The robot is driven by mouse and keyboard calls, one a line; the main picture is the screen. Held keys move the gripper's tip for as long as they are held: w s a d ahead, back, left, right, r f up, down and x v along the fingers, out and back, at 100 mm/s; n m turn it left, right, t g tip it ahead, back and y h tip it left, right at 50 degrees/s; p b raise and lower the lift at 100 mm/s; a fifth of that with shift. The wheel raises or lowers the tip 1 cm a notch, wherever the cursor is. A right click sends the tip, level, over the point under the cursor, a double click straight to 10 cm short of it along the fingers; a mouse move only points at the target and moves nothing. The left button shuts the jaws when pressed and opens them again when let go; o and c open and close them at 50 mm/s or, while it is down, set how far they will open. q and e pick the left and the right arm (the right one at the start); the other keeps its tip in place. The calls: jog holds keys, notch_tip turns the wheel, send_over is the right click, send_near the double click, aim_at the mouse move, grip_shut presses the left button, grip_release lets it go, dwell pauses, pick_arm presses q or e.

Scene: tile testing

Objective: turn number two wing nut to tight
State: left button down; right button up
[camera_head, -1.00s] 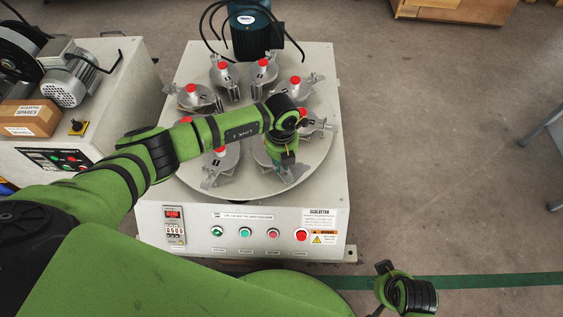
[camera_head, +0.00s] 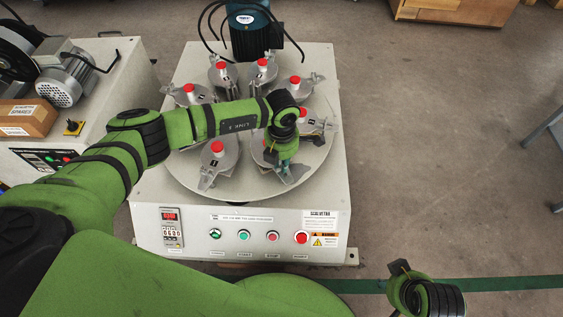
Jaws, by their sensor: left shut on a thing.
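A round turntable (camera_head: 228,188) on the machine carries several clamp stations with red knobs. My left arm reaches across it from the left. My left gripper (camera_head: 284,166) points down over the front right station (camera_head: 293,175) and is shut on a small part there, taken to be the wing nut. The nut is hidden by the gripper and wrist, and I cannot read the station's number. The front station (camera_head: 217,165), left of the gripper, is in plain view. My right gripper (camera_head: 400,267) is low at the right, away from the machine; its fingers are unclear.
The machine's front panel (camera_head: 195,248) has a display and several buttons below the turntable. A blue motor (camera_head: 250,35) with black cables stands at the back. Another machine with a cardboard box (camera_head: 28,118) is at the left.

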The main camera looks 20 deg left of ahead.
pick_arm(q)
jog(key=shift+m, duration=0.3)
pick_arm(e)
jog(key=shift+r, duration=0.3)
pick_arm(q)
jog(key=c, duration=1.2)
grip_release()
jog(key=shift+c, duration=0.2)
pick_arm(e)
jog(key=shift+s, duration=0.1)
pick_arm(q)
notch_tip(320, 180, up, 12)
